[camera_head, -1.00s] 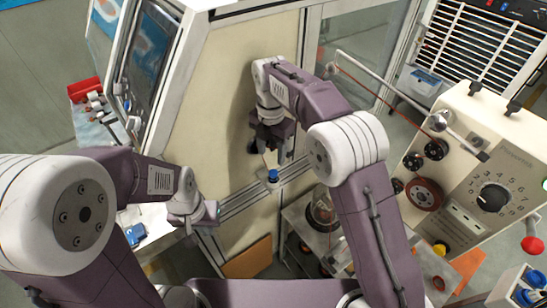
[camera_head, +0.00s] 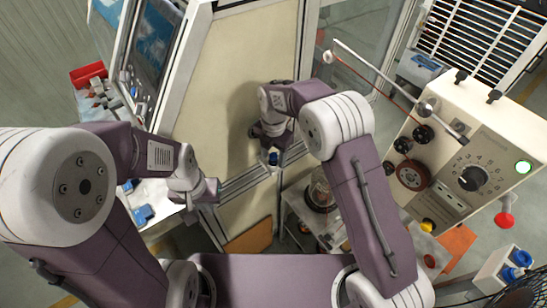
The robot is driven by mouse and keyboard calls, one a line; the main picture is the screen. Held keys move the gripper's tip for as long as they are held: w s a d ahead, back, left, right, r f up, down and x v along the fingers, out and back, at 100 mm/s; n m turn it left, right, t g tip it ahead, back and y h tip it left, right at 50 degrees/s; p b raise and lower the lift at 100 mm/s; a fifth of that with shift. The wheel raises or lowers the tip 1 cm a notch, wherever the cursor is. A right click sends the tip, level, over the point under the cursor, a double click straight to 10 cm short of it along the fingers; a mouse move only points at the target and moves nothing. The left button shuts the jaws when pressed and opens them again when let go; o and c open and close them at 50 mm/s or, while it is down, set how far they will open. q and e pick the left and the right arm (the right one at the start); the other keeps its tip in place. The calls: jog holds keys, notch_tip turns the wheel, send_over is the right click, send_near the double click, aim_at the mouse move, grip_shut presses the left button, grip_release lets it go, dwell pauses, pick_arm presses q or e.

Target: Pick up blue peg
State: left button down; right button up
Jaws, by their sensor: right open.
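The blue peg (camera_head: 273,158) is a small blue cylinder by the narrow ledge at the foot of the beige panel. My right gripper (camera_head: 271,152) is open and points down, with its fingers around or very close to the peg. Whether the fingers touch it cannot be told. My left gripper (camera_head: 204,197) is at the left, beside the corner of the cabinet and away from the peg. Its jaws are too small and angled to read.
A red bin (camera_head: 88,75) and blue parts (camera_head: 142,213) lie on the left table.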

aim_at(274, 157)
jog(key=shift+w, duration=0.1)
jog(key=shift+c, duration=0.6)
jog(key=shift+w+f, duration=0.1)
jog(key=shift+w, duration=0.05)
grip_shut()
jog(key=shift+r+b, duration=0.3)
jog(key=shift+r, duration=0.1)
jog(key=r+b, duration=0.1)
jog(key=s+r+b, duration=0.1)
jog(key=r, duration=0.1)
jog(key=shift+d+r, duration=0.1)
jog(key=shift+r, duration=0.2)
jog(key=s+d+r+b, duration=0.3)
jog(key=s+r, duration=0.3)
jog(key=s, duration=0.4)
jog(key=shift+d+r+b, duration=0.35)
jog(key=shift+b, duration=0.25)
